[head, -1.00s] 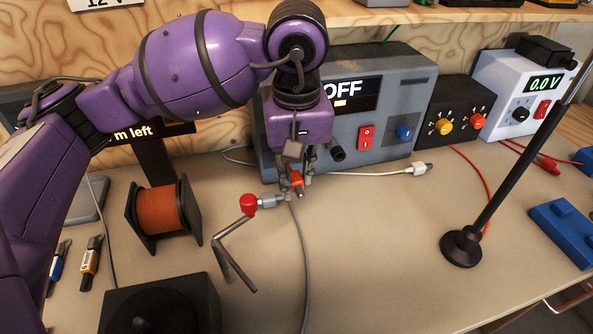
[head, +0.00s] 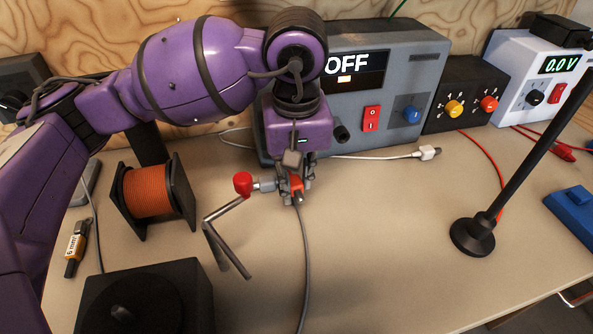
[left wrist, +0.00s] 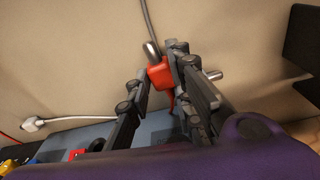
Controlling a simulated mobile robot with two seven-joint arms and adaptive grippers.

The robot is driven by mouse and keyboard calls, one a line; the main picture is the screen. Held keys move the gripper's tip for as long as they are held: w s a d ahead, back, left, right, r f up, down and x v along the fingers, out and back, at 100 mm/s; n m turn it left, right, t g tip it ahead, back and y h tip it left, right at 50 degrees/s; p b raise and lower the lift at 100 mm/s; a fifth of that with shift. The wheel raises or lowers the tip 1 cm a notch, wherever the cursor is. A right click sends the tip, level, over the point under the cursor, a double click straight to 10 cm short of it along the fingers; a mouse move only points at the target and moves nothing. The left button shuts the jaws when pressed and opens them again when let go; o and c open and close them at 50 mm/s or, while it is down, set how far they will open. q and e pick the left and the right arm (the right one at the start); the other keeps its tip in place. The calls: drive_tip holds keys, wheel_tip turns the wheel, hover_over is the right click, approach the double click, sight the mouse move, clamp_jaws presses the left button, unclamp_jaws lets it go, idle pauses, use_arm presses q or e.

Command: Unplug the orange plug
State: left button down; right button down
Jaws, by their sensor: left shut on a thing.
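The orange plug (head: 296,184) is between the fingers of my left gripper (head: 298,187), which is shut on it above the bench. A grey cable runs from the plug toward the front edge. In the left wrist view the plug (left wrist: 160,73) shows red-orange between the dark fingers (left wrist: 158,85), with a metal pin at its upper left. A red knob (head: 243,184) with a grey metal fitting lies just left of the plug in the head view. The fingers partly hide the plug, so I cannot tell whether it is seated in anything. My right gripper is not in view.
A grey unit (head: 390,100) reading OFF stands behind the gripper. A bent metal rod (head: 228,250) and an orange wire spool (head: 148,192) are to the left. A white connector (head: 427,153) lies behind right. A black stand (head: 473,237) is right; the bench between is clear.

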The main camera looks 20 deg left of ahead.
use_arm(q)
drive_tip(key=shift+f+b, duration=1.35)
drive_tip(key=shift+f, duration=0.55)
drive_tip(key=c, duration=1.5)
unclamp_jaws()
drive_tip(key=r, duration=0.8)
drive_tip(key=s+r, duration=0.1)
drive_tip(key=r, duration=0.3)
drive_tip(key=shift+d, duration=0.25)
